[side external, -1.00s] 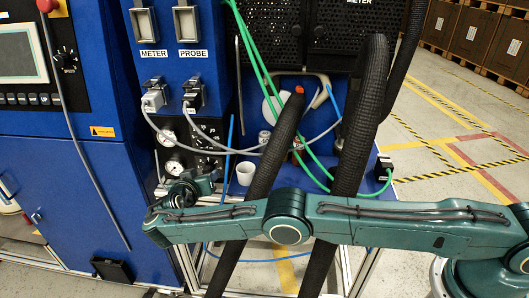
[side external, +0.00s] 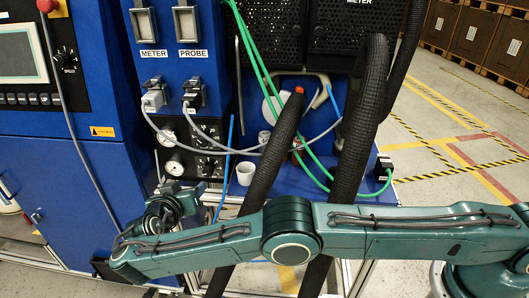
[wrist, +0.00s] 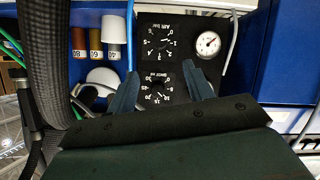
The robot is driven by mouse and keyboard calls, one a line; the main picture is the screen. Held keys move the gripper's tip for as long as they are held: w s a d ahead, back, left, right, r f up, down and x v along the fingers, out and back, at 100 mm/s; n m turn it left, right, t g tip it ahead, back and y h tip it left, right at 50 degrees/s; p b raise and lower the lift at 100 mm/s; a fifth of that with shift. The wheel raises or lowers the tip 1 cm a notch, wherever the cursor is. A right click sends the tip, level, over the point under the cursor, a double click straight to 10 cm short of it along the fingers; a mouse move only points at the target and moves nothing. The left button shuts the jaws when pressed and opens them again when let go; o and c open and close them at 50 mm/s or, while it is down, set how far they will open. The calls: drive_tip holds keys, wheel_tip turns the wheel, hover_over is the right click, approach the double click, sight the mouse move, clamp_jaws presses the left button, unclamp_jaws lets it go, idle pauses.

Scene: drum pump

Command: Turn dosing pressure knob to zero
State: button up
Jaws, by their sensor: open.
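The black control panel (side external: 202,148) carries two dials and shows upside down in the wrist view. There, the nearer dial knob (wrist: 158,92) has a small label that seems to read dosing, in bar. The farther dial knob (wrist: 164,44) is labelled air. Where the pointers stand is too small to tell. My gripper (wrist: 162,70) is open and empty. Its fingers lie either side of the nearer knob in the picture, apparently short of the panel. In the side view, my wrist is below and left of the panel, and the fingertips are unclear.
A white gauge (wrist: 208,44) sits beside the dials. A thick black hose (side external: 270,155) rises right of the panel and runs along the left of the wrist view. A white cup (side external: 246,173) stands right of the panel. Thin cables (side external: 232,128) hang close by.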

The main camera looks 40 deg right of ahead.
drive_tip(key=w+a+f+n+t+y, duration=0.1)
drive_tip(key=w+f+n+t+y, duration=0.15)
drive_tip(key=w+y, duration=0.35)
drive_tip(key=w+f+n+t+y, duration=0.1)
drive_tip(key=w+f+n+y, duration=0.3)
drive_tip(key=w+y, duration=0.2)
drive_tip(key=s+d+f+m+g+y, duration=0.25)
drive_tip(key=s+d+y, duration=0.25)
drive_tip(key=s, duration=0.4)
drive_tip(key=s+d+r+m+t, duration=0.1)
drive_tip(key=s+d+r+m, duration=0.1)
drive_tip(key=d+m, duration=0.1)
drive_tip(key=s+d+r+m+t+h, duration=0.1)
drive_tip(key=s+d+r+m, duration=0.1)
drive_tip(key=d, duration=0.3)
drive_tip(key=s+d+r+m+t, duration=0.2)
drive_tip(key=s+d+m, duration=0.1)
drive_tip(key=d+m, duration=0.1)
drive_tip(key=shift+d+m+h, duration=0.2)
drive_tip(key=shift+m+h, duration=0.1)
drive_tip(key=shift+h, duration=0.1)
